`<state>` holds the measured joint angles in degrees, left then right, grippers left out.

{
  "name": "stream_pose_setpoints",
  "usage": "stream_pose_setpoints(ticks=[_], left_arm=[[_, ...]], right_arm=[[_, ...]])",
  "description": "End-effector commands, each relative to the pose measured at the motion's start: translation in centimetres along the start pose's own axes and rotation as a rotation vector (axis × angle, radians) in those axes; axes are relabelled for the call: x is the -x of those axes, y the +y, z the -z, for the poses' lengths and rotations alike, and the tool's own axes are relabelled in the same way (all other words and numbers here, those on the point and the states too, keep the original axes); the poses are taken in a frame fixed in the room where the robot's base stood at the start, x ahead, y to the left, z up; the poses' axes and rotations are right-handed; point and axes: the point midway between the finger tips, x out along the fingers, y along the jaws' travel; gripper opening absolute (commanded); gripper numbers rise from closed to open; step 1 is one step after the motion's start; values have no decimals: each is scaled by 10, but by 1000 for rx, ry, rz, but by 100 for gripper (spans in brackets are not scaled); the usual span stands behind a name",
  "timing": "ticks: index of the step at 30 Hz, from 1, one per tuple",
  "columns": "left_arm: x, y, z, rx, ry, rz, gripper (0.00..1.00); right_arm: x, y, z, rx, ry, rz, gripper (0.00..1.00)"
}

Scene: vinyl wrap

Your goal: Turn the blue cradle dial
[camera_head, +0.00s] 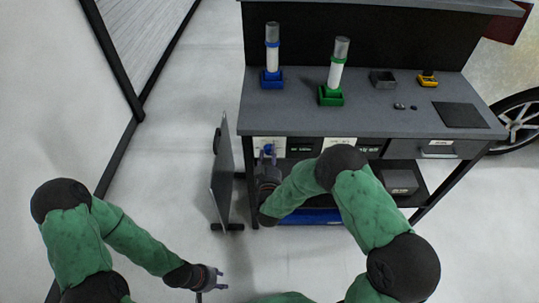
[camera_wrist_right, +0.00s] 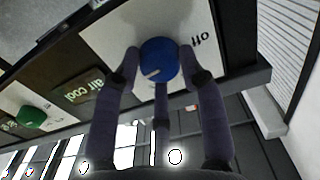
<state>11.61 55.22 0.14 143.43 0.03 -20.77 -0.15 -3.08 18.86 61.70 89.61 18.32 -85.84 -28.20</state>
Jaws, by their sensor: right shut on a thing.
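The blue cradle dial (camera_wrist_right: 158,58) is a round knob with a pale mark pointing to the lower left, on a white panel. In the head view the dial (camera_head: 268,149) shows small on the front of the workbench. My right gripper (camera_wrist_right: 157,70) is shut on the blue dial, with its dark fingers around the knob; it also shows in the head view (camera_head: 268,160). The blue cradle (camera_head: 271,79) stands on the bench with a white, grey-topped cylinder in it. My left gripper (camera_head: 219,279) is empty, low over the floor, with its fingers apart.
A green dial (camera_wrist_right: 31,117) sits farther along the panel. A green cradle (camera_head: 331,97) with a cylinder, a grey box (camera_head: 383,79) and a yellow item (camera_head: 428,79) are on the bench. An upright dark board (camera_head: 222,175) stands left of the bench. Floor around my left gripper is clear.

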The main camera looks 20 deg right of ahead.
Motion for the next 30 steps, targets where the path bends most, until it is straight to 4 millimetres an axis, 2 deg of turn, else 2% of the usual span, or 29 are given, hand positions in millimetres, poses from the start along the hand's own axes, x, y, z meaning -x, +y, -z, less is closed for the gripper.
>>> stream_pose_setpoints(ticks=[7, 16, 17, 19, 30], left_arm=[[0, 0, 0, 0, 0, 0, 40], [0, 0, 0, 0, 0, 0, 40], [0, 0, 0, 0, 0, 0, 40], [0, 0, 0, 0, 0, 0, 40], [0, 0, 0, 0, 0, 0, 40]], right_arm=[[-2, 0, 5, -102, 11, 2, 8], [-2, 0, 6, -119, 15, 2, 8], [-3, 0, 6, -119, 15, 2, 43], [-3, 0, 7, -119, 16, 2, 63], [1, 0, 3, -117, 7, 2, 63]])
